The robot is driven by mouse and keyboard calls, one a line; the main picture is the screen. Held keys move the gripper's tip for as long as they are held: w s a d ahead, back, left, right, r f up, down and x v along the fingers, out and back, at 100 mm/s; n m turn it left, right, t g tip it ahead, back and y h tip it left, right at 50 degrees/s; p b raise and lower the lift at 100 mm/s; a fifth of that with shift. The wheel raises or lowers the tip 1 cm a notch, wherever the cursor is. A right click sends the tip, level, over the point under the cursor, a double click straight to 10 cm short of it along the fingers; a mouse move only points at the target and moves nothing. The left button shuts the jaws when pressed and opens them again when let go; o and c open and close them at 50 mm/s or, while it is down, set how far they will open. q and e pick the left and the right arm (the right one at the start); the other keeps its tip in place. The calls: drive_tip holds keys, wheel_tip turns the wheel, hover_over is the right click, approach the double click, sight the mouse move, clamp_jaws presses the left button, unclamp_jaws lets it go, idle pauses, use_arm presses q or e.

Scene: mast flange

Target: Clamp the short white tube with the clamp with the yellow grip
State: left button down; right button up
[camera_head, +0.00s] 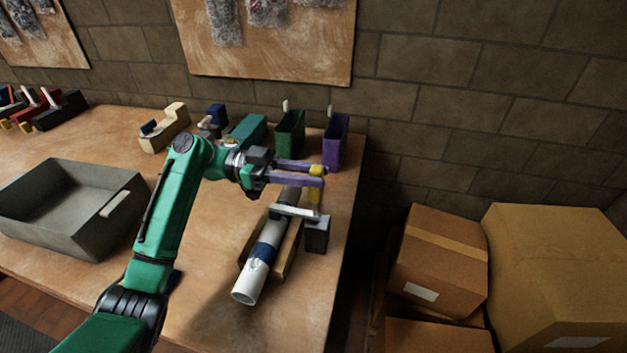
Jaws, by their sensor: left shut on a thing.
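The white tube (246,287) with a dark blue band lies slanted on a wooden cradle (290,256) near the table's right edge. A clamp with a yellow grip (315,194) is at its upper part. The clamp's pale bar (295,211) crosses over the tube, and its dark block (317,234) is just right of the tube. I cannot tell whether the bar presses on the tube. My left gripper (318,174), with purple fingers, is shut on the yellow grip above the tube's far end. The fingers partly hide that end. My right gripper is not in view.
A grey bin (128,196) stands at the left of the table (205,300). Green (290,136) and purple (335,143) holders stand behind the gripper, with other blocks left of them. Red and black tools (60,110) lie far left. Cardboard boxes (437,250) stand right of the table.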

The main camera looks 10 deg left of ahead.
use_arm(q)
drive_tip(key=c, duration=0.6)
unclamp_jaws()
drive_tip(key=shift+a, duration=0.1)
drive_tip(key=shift+c, duration=0.2)
drive_tip(key=a+b, duration=0.4)
drive_tip(key=a, duration=1)
drive_tip(key=shift+w+a+f, duration=0.3)
drive_tip(key=shift+w+f, duration=0.05)
drive_tip(key=shift+w, duration=0.1)
